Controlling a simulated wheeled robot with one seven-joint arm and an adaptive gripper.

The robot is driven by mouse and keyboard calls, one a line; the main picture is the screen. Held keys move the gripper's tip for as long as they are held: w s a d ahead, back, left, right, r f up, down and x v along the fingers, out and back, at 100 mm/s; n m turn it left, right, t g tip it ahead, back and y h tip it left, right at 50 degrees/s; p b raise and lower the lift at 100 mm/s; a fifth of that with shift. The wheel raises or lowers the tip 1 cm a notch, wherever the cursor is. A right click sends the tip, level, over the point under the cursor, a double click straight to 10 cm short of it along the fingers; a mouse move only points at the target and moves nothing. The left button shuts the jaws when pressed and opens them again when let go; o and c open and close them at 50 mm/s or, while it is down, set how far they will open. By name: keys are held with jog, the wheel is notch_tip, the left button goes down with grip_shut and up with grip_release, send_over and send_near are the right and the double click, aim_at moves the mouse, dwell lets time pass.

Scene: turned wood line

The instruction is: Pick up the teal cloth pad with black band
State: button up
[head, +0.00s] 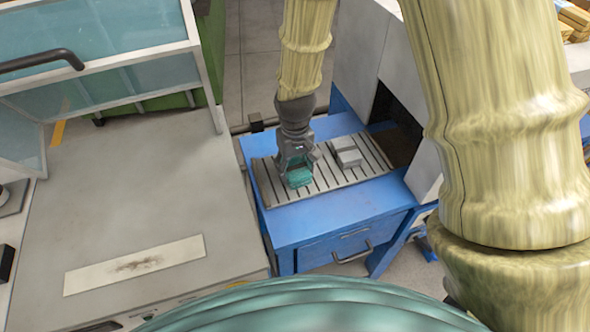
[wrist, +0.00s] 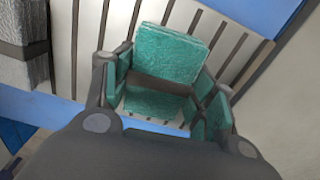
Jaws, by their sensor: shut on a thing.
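The teal cloth pad (head: 299,178) is at the slatted top of the blue cabinet, between the fingers of my gripper (head: 298,168). In the wrist view the pad (wrist: 170,53) shows a fuzzy teal face, with a dark strip across it lower down and more teal below. My gripper (wrist: 165,92) is shut on the pad, with a finger on its left and right sides. The finger insides also look teal. I cannot tell whether the pad touches the slats or hangs just above them.
A grey block-like thing (head: 347,152) with a dark band lies beside the pad on the slatted plate (head: 270,190). A grey machine housing (head: 362,50) stands behind. A wide grey bench (head: 140,220) is at left, with a glazed guard (head: 90,40) above it.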

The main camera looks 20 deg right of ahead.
aim_at(295, 168)
jog(key=shift+r, duration=0.1)
jog(key=shift+r+b, duration=0.3)
jog(key=shift+r, duration=0.15)
notch_tip(295, 168, up, 2)
jog(key=shift+s+a+r+b, duration=0.1)
jog(key=shift+s+r+b, duration=0.1)
jog(key=shift+b, duration=0.35)
jog(key=s+a+b, duration=0.1)
jog(key=s+a, duration=0.1)
jog(key=s, duration=0.2)
jog(key=s+a+r+b, duration=0.1)
jog(key=s+a, duration=0.2)
jog(key=s, duration=0.1)
jog(key=s+a+b, duration=0.1)
jog(key=s+a, duration=0.2)
jog(key=s, duration=0.2)
jog(key=shift+s+a+r, duration=0.1)
jog(key=shift+r, duration=0.15)
jog(key=o, duration=0.4)
jog(key=shift+c, duration=1.4)
